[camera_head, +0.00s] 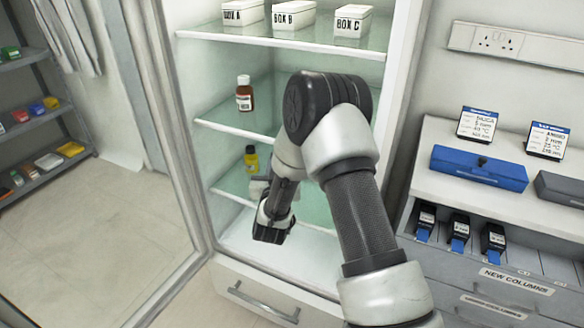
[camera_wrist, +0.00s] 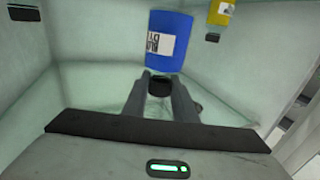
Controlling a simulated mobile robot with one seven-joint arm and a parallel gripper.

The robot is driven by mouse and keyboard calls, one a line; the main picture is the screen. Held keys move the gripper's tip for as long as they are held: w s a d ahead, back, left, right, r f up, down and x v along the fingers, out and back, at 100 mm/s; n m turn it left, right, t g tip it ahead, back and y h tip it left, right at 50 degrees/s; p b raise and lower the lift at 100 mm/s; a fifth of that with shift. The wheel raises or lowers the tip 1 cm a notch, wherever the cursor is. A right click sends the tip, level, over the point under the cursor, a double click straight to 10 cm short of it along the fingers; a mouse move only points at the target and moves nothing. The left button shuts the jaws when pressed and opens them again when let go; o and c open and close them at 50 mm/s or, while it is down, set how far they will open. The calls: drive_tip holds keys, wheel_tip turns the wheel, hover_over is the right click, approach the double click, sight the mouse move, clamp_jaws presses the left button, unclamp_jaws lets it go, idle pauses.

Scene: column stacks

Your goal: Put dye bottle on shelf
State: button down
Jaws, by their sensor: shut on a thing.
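The dye bottle (camera_wrist: 168,42) is blue with a white label that has dark print, and a black cap (camera_wrist: 160,87). It shows at the top middle of the wrist view, cap towards me. My gripper (camera_wrist: 160,80) is shut on the cap, one grey finger on each side. In the head view my arm reaches into the open cabinet, at about the height of the lower shelf. The blue bottle is hidden there behind my arm. The glass shelf (camera_head: 225,188) holds a yellow bottle (camera_head: 251,160). I cannot tell whether the blue bottle touches a shelf.
The yellow bottle also shows at the top right of the wrist view (camera_wrist: 226,13). A brown bottle (camera_head: 244,95) stands on the middle shelf (camera_head: 225,124). Box A (camera_head: 243,13), box B (camera_head: 293,15) and box C (camera_head: 352,21) stand on the top shelf. The open glass door is at the left.

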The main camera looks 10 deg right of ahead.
drive_tip(key=w+d, duration=0.5)
drive_tip(key=w, duration=0.1)
drive_tip(key=f+b, duration=0.1)
drive_tip(key=f, duration=0.2)
drive_tip(key=f+b, duration=0.1)
drive_tip(key=f, duration=0.3)
drive_tip(key=shift+w+a, duration=0.2)
drive_tip(key=shift+w, duration=0.1)
drive_tip(key=shift+f, duration=0.1)
drive_tip(key=shift+f+b, duration=0.15)
drive_tip(key=shift+b, duration=0.25)
drive_tip(key=c, duration=1.4)
unclamp_jaws()
drive_tip(key=shift+c, duration=0.2)
